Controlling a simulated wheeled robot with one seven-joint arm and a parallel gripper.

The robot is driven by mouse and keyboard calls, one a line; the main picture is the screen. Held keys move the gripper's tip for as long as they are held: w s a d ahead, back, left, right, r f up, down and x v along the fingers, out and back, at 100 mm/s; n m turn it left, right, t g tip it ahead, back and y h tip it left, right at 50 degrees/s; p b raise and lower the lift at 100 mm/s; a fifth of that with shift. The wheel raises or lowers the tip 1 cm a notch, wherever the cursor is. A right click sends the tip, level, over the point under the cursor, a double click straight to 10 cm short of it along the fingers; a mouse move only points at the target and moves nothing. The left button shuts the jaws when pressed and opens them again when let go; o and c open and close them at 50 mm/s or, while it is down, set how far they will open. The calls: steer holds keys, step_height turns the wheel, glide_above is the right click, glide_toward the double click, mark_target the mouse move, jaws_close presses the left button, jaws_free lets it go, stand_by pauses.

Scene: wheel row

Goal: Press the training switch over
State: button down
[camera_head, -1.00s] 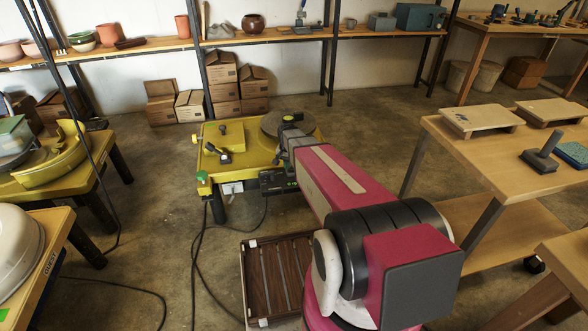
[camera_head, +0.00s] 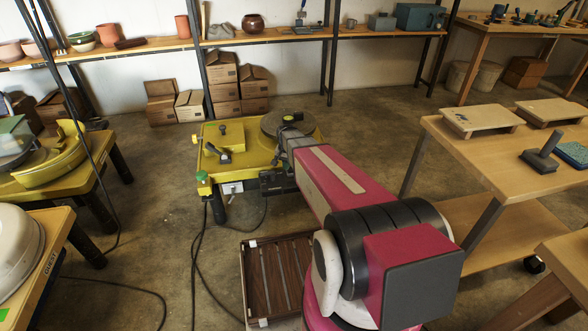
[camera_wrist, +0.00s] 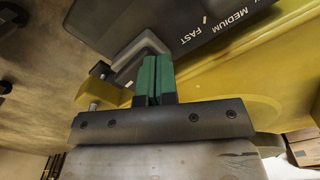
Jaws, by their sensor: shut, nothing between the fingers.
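My gripper (camera_wrist: 157,78) shows in the wrist view with its two green fingertips together and nothing between them. The fingertips are close to the lower edge of a dark control panel (camera_wrist: 190,22) marked MEDIUM and FAST. A grey angled piece (camera_wrist: 128,52) lies just left of the fingertips; I cannot tell whether they touch. I cannot make out the training switch for certain in either view. In the head view my arm reaches to the yellow wheel table (camera_head: 236,135), and the dark control box (camera_head: 275,182) on its front is partly hidden by my arm.
A round wheel head (camera_head: 283,122) and a small lever (camera_head: 217,154) are on the yellow table. A green knob (camera_head: 202,176) is at its front left corner. Cables and a slatted wooden rack (camera_head: 276,280) lie on the floor. A wooden table (camera_head: 470,150) stands at right.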

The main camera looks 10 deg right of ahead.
steer(key=shift+a+r, duration=0.15)
steer(key=shift+a, duration=1.25)
steer(key=shift+a+r, duration=0.15)
steer(key=shift+a, duration=1.25)
steer(key=shift+s+a+r, duration=0.1)
steer(key=shift+r, duration=0.7)
steer(key=shift+s+a+r, duration=0.1)
steer(key=shift+r, duration=0.65)
steer(key=r, duration=0.5)
steer(key=shift+w+d, duration=0.2)
steer(key=shift+d, duration=0.05)
steer(key=s+d+r+n, duration=0.1)
steer(key=s+d+n, duration=0.2)
steer(key=s, duration=0.7)
steer(key=s+d+r+n, duration=0.1)
steer(key=s+d+n, duration=0.2)
steer(key=s, duration=0.8)
steer(key=shift+s+r, duration=0.15)
steer(key=shift+r, duration=0.15)
